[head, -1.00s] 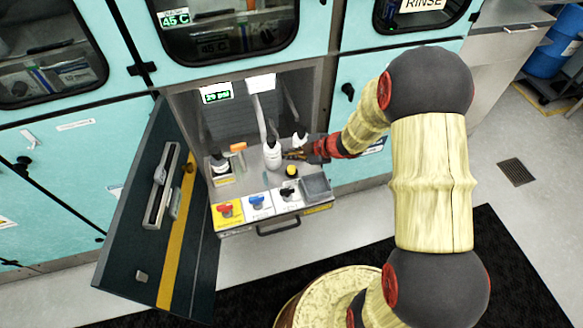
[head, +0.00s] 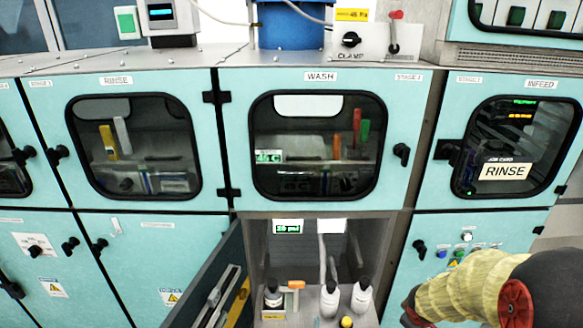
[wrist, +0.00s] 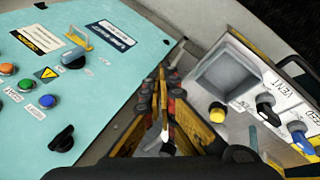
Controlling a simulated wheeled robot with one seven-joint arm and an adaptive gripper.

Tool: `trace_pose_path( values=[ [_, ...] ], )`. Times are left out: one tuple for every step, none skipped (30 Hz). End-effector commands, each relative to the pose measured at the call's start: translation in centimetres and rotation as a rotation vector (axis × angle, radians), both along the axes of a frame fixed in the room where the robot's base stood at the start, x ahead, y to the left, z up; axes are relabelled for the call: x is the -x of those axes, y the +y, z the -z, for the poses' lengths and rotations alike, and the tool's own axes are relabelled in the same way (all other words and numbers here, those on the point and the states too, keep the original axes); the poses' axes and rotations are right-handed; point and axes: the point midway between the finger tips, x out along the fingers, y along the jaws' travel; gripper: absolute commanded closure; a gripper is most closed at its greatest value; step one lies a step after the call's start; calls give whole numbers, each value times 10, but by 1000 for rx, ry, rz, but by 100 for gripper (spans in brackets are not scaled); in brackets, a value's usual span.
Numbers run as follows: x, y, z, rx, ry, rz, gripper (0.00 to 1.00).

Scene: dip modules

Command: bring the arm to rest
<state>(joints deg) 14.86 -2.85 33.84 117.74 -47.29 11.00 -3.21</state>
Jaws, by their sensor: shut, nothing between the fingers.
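My arm (head: 485,288) enters the head view at the lower right, in front of the infeed cabinet; its gripper is out of that view. In the wrist view my gripper (wrist: 163,88) is shut and empty.
The open bay holds two white bottles (head: 329,299) (head: 361,296) and a dark-capped bottle (head: 272,296) by an orange-handled item (head: 294,286). A dark door (head: 215,285) stands open at left. The tray has a black VENT knob (wrist: 266,108) and a blue knob (wrist: 300,137).

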Motion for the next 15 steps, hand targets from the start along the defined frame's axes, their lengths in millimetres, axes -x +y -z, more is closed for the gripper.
trace_pose_path(
  values=[
    [20,-1,-31,0,8,112,100],
    [35,1,-46,-7,18,180,100],
    [55,6,-64,-24,32,263,100],
    [69,12,-77,-40,40,318,100],
    [83,20,-89,-61,47,368,100],
    [100,31,-105,-91,55,426,100],
    [113,40,-115,-117,59,465,100],
    [125,50,-126,-144,62,497,100],
    [140,64,-139,-182,63,533,100],
    [150,75,-149,-212,62,555,100],
    [160,86,-159,-243,59,572,100],
    [173,100,-171,-283,51,588,100],
    [180,110,-180,-313,41,594,100],
    [187,120,-189,-342,29,595,100],
    [194,131,-200,-377,6,591,100]
  ],
)
